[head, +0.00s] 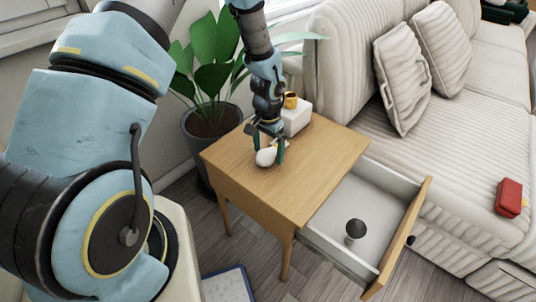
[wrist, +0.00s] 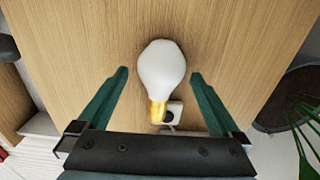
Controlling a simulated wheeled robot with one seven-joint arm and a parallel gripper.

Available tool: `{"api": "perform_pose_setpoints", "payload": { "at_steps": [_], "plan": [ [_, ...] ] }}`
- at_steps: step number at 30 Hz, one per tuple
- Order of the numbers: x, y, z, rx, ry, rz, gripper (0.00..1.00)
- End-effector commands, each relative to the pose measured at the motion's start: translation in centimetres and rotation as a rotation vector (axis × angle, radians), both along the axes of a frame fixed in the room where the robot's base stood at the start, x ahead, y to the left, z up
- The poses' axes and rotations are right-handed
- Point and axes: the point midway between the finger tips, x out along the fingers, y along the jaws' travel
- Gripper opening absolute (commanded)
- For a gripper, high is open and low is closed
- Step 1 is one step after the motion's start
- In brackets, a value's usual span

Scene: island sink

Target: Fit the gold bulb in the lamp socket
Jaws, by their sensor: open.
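The bulb (head: 266,157) has a white glass globe and a gold base. It is on or just above the wooden side table, near its left part; I cannot tell whether it touches the top. In the wrist view the bulb (wrist: 161,66) shows its globe between the fingertips and its gold base toward the palm. My gripper (head: 268,143) is open, with one finger on each side of the bulb and visible gaps in the wrist view (wrist: 160,75). A white block (head: 297,118) with a gold ring-like piece (head: 290,100), possibly the lamp socket, stands behind the gripper.
The side table's drawer (head: 345,210) is pulled open and holds a dark-topped object (head: 356,228). A potted plant (head: 210,120) stands close behind the table. A sofa (head: 460,120) with a red item (head: 509,197) is at the right. The table's front right is clear.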

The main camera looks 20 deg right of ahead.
Motion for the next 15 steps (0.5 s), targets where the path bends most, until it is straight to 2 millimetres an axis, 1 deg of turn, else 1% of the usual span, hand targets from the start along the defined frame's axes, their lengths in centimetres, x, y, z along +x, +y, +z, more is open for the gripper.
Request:
{"api": "perform_pose_setpoints", "payload": {
  "at_steps": [1, 5, 12, 13, 15],
  "plan": [
    [0.0, 0.0, -0.7, 0.002, 0.001, 0.000, 1.00],
    [0.0, 0.0, -1.7, 0.000, 0.000, 0.000, 1.00],
    [0.1, 0.0, -1.9, -0.001, 0.000, 0.001, 1.00],
    [0.1, 0.0, -1.9, -0.001, 0.000, 0.001, 0.98],
    [0.1, 0.0, -1.9, -0.001, 0.000, 0.001, 0.90]
  ]
}}
